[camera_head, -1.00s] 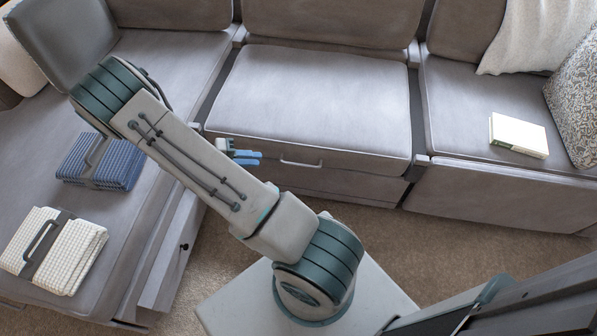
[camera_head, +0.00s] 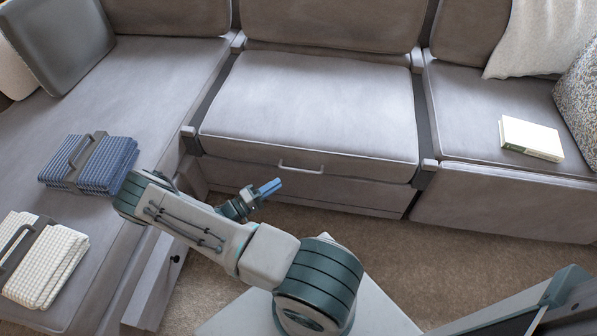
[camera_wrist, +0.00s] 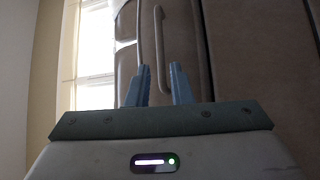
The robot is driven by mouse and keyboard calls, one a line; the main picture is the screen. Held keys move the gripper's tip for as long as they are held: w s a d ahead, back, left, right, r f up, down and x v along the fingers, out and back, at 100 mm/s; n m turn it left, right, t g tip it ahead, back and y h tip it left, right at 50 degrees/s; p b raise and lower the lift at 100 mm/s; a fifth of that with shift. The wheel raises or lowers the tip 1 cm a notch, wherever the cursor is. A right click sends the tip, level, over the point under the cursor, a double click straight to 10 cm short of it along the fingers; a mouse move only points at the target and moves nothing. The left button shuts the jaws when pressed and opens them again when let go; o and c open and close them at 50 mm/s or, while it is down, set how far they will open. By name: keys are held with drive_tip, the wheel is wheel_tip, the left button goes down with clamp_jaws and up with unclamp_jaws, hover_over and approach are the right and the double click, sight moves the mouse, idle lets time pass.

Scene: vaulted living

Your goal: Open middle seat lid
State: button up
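The middle seat lid (camera_head: 312,105) is a grey cushioned panel, lying shut between the two side seats. Its metal bar handle (camera_head: 300,168) is on the front edge. In the wrist view the handle (camera_wrist: 163,40) shows upright, beyond and between my fingertips. My gripper (camera_head: 269,187) is in front of the seat, a little left of and below the handle, and apart from it. In the wrist view my gripper (camera_wrist: 159,85) has two blue fingers with a gap between them and nothing in it.
A blue folded blanket (camera_head: 92,165) and a white one (camera_head: 45,262) lie on the left seat. A book (camera_head: 531,138) lies on the right seat beside a patterned pillow (camera_head: 580,95). Carpet (camera_head: 420,240) is clear in front of the middle seat.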

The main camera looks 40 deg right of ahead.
sight(298, 170)
drive_tip(key=d, duration=0.3)
drive_tip(key=d+r+b, duration=0.1)
drive_tip(key=d, duration=0.6)
drive_tip(key=shift+s+r, duration=0.15)
drive_tip(key=shift+s, duration=0.25)
drive_tip(key=shift+a, duration=0.1)
clamp_jaws()
